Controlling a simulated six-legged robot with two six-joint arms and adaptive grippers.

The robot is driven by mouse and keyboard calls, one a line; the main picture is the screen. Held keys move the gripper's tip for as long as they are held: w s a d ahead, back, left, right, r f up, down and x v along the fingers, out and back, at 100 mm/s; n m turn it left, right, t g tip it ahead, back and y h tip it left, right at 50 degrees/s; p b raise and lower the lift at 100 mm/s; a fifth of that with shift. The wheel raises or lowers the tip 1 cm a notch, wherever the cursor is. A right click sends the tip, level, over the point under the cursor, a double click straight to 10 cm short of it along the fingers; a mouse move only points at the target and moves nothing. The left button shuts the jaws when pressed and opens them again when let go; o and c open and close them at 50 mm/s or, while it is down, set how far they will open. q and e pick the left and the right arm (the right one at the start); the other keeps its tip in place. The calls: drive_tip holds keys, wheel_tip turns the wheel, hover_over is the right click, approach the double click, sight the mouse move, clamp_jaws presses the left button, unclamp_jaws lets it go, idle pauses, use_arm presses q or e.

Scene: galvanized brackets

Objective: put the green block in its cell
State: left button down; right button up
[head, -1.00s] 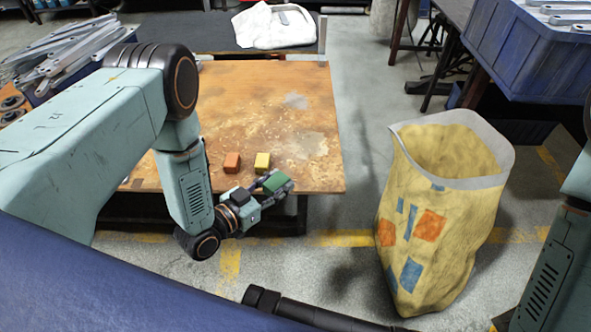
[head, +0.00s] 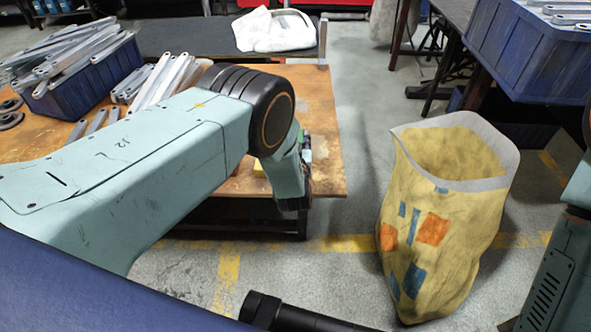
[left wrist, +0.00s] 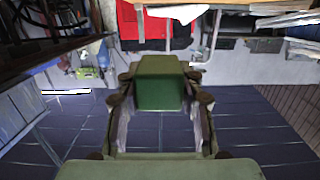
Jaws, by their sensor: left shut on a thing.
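The green block (left wrist: 160,82) is held between the fingers of my left gripper (left wrist: 160,100) in the left wrist view. In the head view a sliver of the green block (head: 307,141) shows past my left arm, above the right part of the wooden table (head: 322,110). My left arm hides most of that gripper there. The yellow block (head: 258,167) is on the table and partly hidden behind my left arm. The orange block is hidden now. I cannot make out any cell. My right gripper is out of view.
A blue crate of metal brackets (head: 90,80) stands at the table's left, with loose brackets (head: 165,80) beside it. A yellow sack (head: 430,230) stands open on the floor to the right. A blue bin (head: 525,60) is at upper right. Floor between table and sack is clear.

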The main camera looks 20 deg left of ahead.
use_arm(q)
drive_tip(key=shift+f, duration=0.15)
wheel_tip(320, 180, down, 10)
drive_tip(key=b, duration=0.5)
drive_tip(key=shift+r, duration=0.25)
drive_tip(key=shift+f, duration=0.1)
drive_tip(key=c, duration=1.3)
unclamp_jaws()
drive_tip(key=shift+f+b, duration=0.1)
drive_tip(key=shift+b, duration=0.2)
drive_tip(key=o, duration=0.5)
drive_tip(key=shift+c, duration=0.2)
